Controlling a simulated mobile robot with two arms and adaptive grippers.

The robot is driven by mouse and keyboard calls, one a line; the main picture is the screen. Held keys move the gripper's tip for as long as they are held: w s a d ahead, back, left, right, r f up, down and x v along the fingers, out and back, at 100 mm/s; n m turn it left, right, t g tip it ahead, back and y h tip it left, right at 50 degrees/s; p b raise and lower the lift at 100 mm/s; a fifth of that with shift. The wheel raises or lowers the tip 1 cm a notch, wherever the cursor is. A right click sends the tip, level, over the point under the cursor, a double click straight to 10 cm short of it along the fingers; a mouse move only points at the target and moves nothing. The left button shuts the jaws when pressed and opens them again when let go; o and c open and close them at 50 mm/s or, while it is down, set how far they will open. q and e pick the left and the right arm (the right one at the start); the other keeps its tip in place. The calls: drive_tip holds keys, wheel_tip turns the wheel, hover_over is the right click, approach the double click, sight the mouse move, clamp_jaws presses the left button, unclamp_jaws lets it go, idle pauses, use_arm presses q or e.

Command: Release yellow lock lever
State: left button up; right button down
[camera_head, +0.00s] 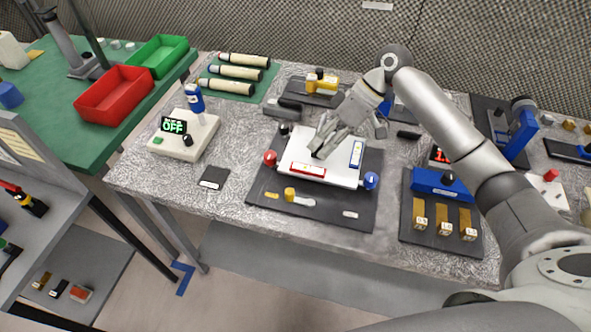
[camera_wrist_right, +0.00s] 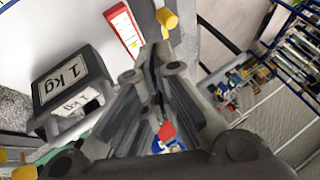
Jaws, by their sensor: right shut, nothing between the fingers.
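A yellow knob (camera_head: 290,194) with a pale lever (camera_head: 303,201) sits at the front of a dark board (camera_head: 338,212) on the speckled table. I take it for the yellow lock lever. A yellow cylinder (camera_wrist_right: 166,18), seemingly the same knob, shows at the top of the right wrist view. A white plate (camera_head: 278,164) lies on the board, with a red knob (camera_head: 270,158) and a blue knob (camera_head: 371,180) at its sides. My right gripper (camera_head: 318,153) is over the plate, behind the yellow knob and apart from it. In the wrist view its fingers (camera_wrist_right: 153,58) are shut and empty.
A red-framed label (camera_head: 308,169) and a blue-framed one (camera_head: 357,154) lie on the plate. A dark 1 kg weight (camera_wrist_right: 72,85) is close to the fingers in the wrist view. A blue fixture (camera_head: 440,186) stands right of the board. The table left of the board is mostly clear.

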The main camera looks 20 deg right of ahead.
drive_tip(key=shift+a+f, duration=0.15)
drive_tip(key=shift+f, duration=0.05)
drive_tip(key=p, duration=0.2)
hover_over(299, 198)
drive_tip(key=w, duration=0.3)
drive_tip(key=f, duration=0.7)
drive_tip(key=shift+w+d+f, duration=0.1)
drive_tip(key=shift+d+f, duration=0.1)
drive_tip(key=shift+f, duration=0.15)
drive_tip(key=shift+p, duration=0.3)
